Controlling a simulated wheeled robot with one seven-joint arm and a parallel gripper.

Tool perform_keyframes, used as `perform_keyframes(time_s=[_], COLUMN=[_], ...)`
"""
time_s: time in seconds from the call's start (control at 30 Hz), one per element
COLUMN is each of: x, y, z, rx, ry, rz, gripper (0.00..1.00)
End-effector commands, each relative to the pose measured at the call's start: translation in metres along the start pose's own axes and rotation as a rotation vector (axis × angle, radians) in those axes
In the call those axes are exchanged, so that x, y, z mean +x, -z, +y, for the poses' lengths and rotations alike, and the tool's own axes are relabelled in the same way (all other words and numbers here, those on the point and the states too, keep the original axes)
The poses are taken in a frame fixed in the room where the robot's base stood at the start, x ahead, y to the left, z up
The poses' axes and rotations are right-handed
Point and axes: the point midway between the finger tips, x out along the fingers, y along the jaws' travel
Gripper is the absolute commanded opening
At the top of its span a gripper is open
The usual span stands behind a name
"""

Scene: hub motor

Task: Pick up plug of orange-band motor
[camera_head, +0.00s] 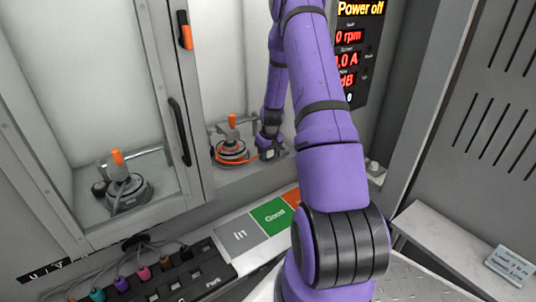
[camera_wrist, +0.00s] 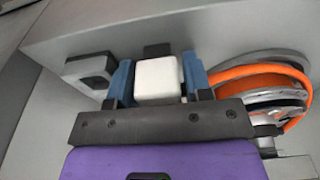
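The orange-band motor (camera_head: 230,152) sits in the right bay of the cabinet, with an orange band or cable around its base. It also shows in the wrist view (camera_wrist: 262,80), to the right of my gripper. My gripper (camera_wrist: 160,82) reaches into this bay (camera_head: 268,148), just right of the motor. Its two blue fingers stand on either side of a white block-shaped plug (camera_wrist: 158,80), with no clear gap showing, so it appears shut on it. The plug's underside and cable end are hidden.
A grey block with a dark opening (camera_wrist: 92,70) lies left of my fingers. Another motor (camera_head: 125,190) sits behind the left glass door. A door handle (camera_head: 179,130) is left of my arm. Below are a connector strip (camera_head: 150,285) and a green "Good" panel (camera_head: 272,216).

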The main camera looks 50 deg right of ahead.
Motion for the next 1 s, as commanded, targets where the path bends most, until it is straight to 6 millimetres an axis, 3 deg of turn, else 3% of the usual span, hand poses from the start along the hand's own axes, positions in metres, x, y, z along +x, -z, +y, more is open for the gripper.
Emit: perform_keyframes(time_s=[0.03,0.17,0.2,0.57,0.83,1.0], x=[0.000,0.000,0.000,-0.006,-0.036,-0.044], y=[0.000,0.000,0.000,0.001,0.006,-0.031], z=[0.000,0.000,0.000,0.000,0.001,-0.003], rx=[0.000,0.000,0.000,0.000,0.000,0.003], ry=[0.000,0.000,0.000,-0.001,-0.002,0.000], rz=[0.000,0.000,0.000,0.001,0.003,-0.002], gripper=[0.34,0.04,0.03,0.03,0.03,0.03])
